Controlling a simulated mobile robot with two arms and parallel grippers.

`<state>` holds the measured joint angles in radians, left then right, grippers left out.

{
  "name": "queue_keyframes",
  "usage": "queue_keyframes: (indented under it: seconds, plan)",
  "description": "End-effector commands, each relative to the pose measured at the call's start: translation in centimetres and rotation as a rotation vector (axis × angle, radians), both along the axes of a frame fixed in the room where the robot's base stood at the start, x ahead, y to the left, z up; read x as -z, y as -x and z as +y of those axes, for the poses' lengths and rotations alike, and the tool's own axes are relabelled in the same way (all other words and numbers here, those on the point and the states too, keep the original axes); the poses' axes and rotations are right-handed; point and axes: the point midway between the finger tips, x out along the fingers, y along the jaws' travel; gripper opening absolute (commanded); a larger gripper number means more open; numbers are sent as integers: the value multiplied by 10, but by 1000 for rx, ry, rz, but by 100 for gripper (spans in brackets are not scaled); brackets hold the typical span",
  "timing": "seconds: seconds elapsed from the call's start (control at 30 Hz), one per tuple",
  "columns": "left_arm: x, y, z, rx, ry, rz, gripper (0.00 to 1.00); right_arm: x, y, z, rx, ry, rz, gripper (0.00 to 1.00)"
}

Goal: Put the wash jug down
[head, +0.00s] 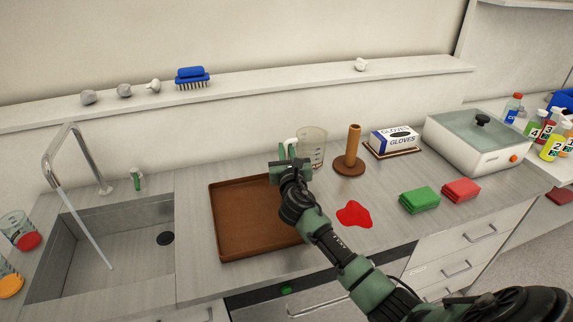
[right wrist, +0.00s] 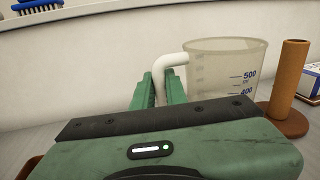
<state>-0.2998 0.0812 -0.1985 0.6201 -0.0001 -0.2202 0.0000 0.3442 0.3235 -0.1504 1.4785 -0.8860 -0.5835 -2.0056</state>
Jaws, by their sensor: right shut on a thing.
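The wash jug (head: 313,142) is a clear measuring jug with blue markings and a white handle. It is upright at the back of the counter, just beyond the brown tray (head: 222,222). My right gripper (head: 287,157) is shut on its handle, on the jug's left side. In the right wrist view the green fingers (right wrist: 163,91) close around the handle and the jug (right wrist: 228,68) stands to their right. The jug's base is hidden there, and I cannot tell whether it touches the counter. My left gripper is out of view.
A brown wooden post (head: 352,148) stands close to the jug's right, with a glove box (head: 394,141) beyond. The sink (head: 130,235) is at left.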

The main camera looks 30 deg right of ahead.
Motion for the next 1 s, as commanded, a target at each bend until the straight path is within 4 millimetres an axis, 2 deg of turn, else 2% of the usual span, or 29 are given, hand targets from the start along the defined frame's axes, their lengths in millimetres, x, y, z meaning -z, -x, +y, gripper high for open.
queue_keyframes:
  seconds: [0.2, 0.3, 0.73, 0.77, 0.83, 1.0]
  plan:
    - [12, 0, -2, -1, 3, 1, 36, 32, 0, 0, 2, 1, 1, 0]
    - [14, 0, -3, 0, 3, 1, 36, 41, 0, 0, 0, 1, 0, 0]
    - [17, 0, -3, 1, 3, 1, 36, 47, 0, 0, 0, 3, -1, 0]
    - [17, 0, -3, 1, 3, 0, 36, 48, 0, 0, 0, 0, 1, 16]
    - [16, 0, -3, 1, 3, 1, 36, 47, 0, 0, 0, 0, 1, 35]
    - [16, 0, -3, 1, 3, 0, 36, 47, 0, 0, 0, 0, 1, 35]
